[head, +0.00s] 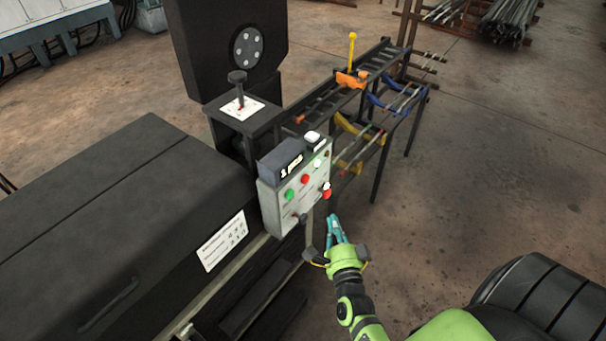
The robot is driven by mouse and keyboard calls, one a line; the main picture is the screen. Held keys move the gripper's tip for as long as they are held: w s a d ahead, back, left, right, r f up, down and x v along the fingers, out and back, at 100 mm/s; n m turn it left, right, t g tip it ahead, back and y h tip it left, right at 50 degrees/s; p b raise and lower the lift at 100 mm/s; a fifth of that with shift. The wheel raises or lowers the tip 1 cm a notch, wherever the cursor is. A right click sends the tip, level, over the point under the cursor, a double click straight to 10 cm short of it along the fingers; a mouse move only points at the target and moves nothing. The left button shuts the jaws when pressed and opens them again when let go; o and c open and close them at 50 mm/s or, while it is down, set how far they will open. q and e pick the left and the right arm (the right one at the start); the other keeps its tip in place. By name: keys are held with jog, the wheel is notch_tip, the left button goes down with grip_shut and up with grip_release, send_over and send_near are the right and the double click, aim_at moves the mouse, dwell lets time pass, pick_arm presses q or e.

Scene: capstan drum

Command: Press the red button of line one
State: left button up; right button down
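A light grey control box (285,208) is fixed at the end of the dark machine. Its sloped face carries a red button (305,179), a green button (289,194) to the left and a pale button (317,163) to the upper right. A larger red knob (326,191) sits at its right edge. A dark housing (281,160) with white lettering, too small to read surely, tops the box. My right gripper (333,217) is below and right of the box, pointing up, apart from the buttons. Its teal fingertips are close together and empty. My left gripper is out of view.
The long dark machine (110,190) fills the left. A dark rack (345,92) with yellow and blue supports stands behind the box. A black-knobbed lever (238,84) rises from a stand.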

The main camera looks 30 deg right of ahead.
aim_at(305, 179)
jog(key=a+b+x, duration=0.1)
jog(key=b+x, duration=0.1)
jog(key=x, duration=0.4)
jog(key=w+a+b+x, duration=0.1)
jog(key=b+x, duration=0.2)
jog(key=x, duration=0.3)
jog(key=shift+w+a+r, duration=0.15)
jog(key=shift+w+r, duration=0.1)
jog(key=shift+w, duration=0.15)
